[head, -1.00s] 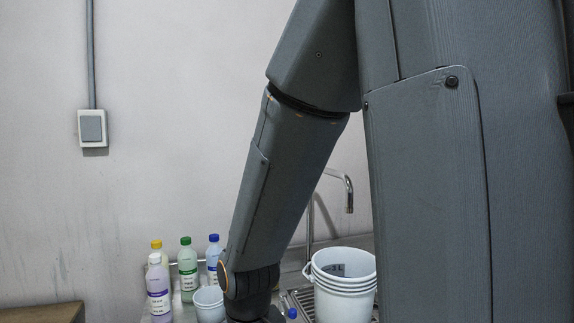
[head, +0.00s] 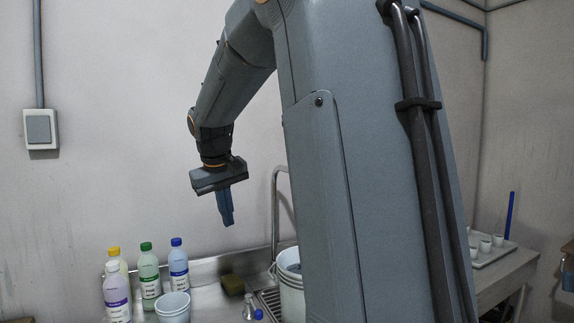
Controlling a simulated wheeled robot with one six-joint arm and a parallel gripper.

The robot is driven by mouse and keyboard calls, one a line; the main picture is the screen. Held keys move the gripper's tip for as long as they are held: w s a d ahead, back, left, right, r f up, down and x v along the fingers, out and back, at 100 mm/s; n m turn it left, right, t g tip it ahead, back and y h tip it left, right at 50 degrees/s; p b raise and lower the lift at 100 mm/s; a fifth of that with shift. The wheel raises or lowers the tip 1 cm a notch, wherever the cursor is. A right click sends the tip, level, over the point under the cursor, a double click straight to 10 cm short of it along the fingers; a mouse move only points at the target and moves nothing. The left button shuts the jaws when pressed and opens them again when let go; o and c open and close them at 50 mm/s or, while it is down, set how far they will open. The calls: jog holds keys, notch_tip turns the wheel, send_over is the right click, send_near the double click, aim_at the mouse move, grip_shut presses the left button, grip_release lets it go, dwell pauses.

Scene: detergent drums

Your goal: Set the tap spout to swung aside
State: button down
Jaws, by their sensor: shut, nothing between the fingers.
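The tap (head: 275,205) rises as a thin metal pipe behind the sink counter. Its upper bend shows, but the end of its spout is hidden behind my arm. My gripper (head: 228,219) is shut and empty. It points down in the air to the left of the tap pipe, above the bottles and counter, and appears apart from the tap.
Several capped bottles (head: 149,275) stand on the metal counter (head: 212,292) at lower left, with a small white bucket (head: 173,306) beside them. A stack of white buckets (head: 291,282) stands near the tap, partly behind my arm.

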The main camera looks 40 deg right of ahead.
jog(key=d+r+m+h, duration=0.1)
jog(key=d+r, duration=0.5)
jog(key=r, duration=0.4)
jog(key=d+r+m+h, duration=0.1)
jog(key=d+r+h, duration=0.1)
jog(key=d+r, duration=0.5)
notch_tip(320, 180, up, 4)
jog(key=shift+w+d+f+m, duration=0.2)
jog(key=shift+w+m, duration=0.1)
jog(key=shift+w, duration=0.1)
jog(key=w+d+f+p, duration=0.1)
jog(key=d+f+p, duration=0.3)
jog(key=d+f, duration=0.4)
jog(key=shift+w+d+f+p, duration=0.25)
jog(key=shift+d+f+p, duration=0.15)
jog(key=shift+f, duration=0.1)
